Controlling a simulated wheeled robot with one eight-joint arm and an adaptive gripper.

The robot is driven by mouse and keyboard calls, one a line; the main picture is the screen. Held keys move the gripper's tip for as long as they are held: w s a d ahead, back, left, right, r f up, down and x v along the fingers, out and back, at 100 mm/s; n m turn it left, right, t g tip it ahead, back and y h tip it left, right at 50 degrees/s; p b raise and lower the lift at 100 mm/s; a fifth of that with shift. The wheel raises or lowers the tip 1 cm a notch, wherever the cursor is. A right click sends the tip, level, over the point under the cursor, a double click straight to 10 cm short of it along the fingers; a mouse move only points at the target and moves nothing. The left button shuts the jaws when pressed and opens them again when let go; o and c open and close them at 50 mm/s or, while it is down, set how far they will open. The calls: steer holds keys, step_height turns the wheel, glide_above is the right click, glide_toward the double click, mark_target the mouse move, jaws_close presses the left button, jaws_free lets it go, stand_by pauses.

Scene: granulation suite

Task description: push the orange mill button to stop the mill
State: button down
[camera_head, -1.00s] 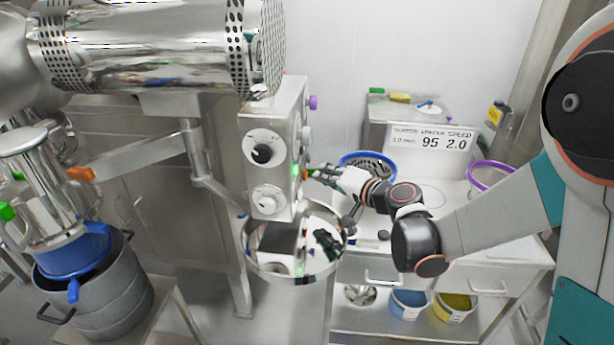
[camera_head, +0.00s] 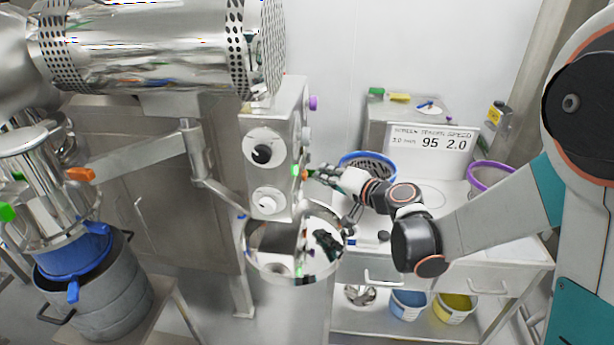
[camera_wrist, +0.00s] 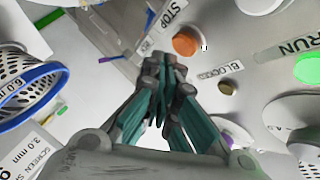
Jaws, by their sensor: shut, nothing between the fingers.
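The orange button (camera_wrist: 186,41) sits beside a STOP label in the wrist view, on the grey panel. In the head view a small orange spot (camera_head: 305,172) shows on the right side of the control box (camera_head: 284,125), beside my fingertips. My gripper (camera_wrist: 165,66) is shut and empty, its teal fingers together. In the wrist view the fingertips appear just below and left of the orange button. A small gap shows between them there; depth is hard to tell. In the head view my gripper (camera_head: 314,173) points left at the box's side.
A green button (camera_wrist: 308,68) by a RUN label and a small brass knob (camera_wrist: 228,88) share the panel. A steel ring-shaped vessel (camera_head: 262,268) stands below the box. A blue-rimmed screen (camera_head: 372,156) is behind my gripper on the bench.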

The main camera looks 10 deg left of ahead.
steer(key=shift+a, duration=0.1)
stand_by(0.3)
steer(key=shift+a, duration=0.85)
stand_by(0.8)
steer(key=shift+d, duration=0.1)
steer(key=shift+d+b, duration=0.35)
steer(key=shift+d, duration=0.45)
steer(key=d, duration=0.5)
steer(key=shift+s, duration=0.1)
stand_by(0.8)
